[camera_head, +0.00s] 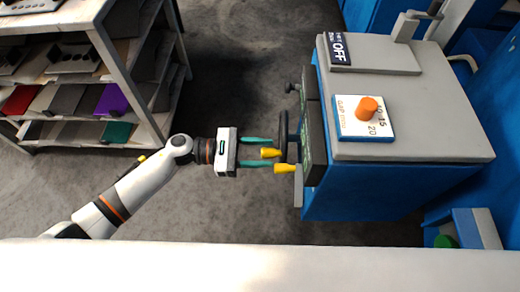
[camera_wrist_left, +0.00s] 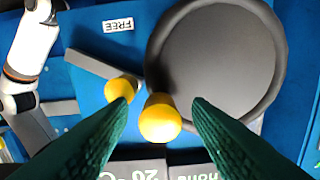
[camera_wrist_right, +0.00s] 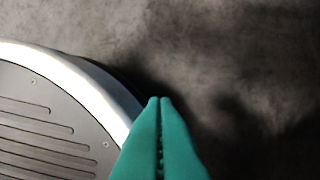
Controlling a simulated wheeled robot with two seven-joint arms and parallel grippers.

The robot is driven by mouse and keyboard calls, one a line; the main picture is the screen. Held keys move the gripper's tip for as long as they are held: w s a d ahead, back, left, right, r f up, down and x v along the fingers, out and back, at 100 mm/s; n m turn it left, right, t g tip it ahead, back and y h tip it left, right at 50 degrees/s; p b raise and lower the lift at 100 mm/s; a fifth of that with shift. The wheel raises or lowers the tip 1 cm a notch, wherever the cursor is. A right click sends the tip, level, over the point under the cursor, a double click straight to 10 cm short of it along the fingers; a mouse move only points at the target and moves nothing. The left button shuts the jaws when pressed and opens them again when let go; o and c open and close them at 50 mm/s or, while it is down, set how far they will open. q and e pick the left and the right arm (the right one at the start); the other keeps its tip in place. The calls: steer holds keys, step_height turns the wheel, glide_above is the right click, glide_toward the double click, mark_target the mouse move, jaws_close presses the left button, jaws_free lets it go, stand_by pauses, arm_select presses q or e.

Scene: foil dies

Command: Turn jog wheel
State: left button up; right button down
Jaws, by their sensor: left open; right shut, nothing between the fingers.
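The jog wheel is a dark round disc (camera_wrist_left: 215,60) on the blue machine's front; in the head view it shows edge-on (camera_head: 282,130). A yellow knob (camera_wrist_left: 160,118) stands out at the wheel's lower-left rim in the left wrist view. It also shows in the head view (camera_head: 268,153). My left gripper (camera_head: 270,151) is open, its green fingers on either side of this knob; I cannot tell whether they touch it. My right gripper (camera_wrist_right: 160,100) is shut and empty over the grey floor, and is not in the head view.
A second yellow knob (camera_head: 285,168) sits on a grey lever (camera_wrist_left: 90,65) close beside the wheel's knob. A FREE label (camera_wrist_left: 118,25) is near the wheel. The machine top (camera_head: 450,140) carries an orange dial (camera_head: 368,107). A shelf rack (camera_head: 140,85) stands at left, with open floor between.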

arm_select(q)
jaws_close()
steer(key=m+b, duration=0.1)
steer(key=b, duration=0.2)
steer(key=shift+s+f, duration=0.1)
steer(key=shift+f, duration=0.25)
arm_select(e)
steer(key=w+r, duration=0.5)
steer(key=r, duration=0.3)
steer(key=shift+a+r+t, duration=0.3)
steer(key=shift+a+r, duration=0.05)
steer(key=shift+r, duration=0.05)
steer(key=shift+w, duration=0.1)
arm_select(q)
jaws_free()
steer(key=shift+a, duration=0.1)
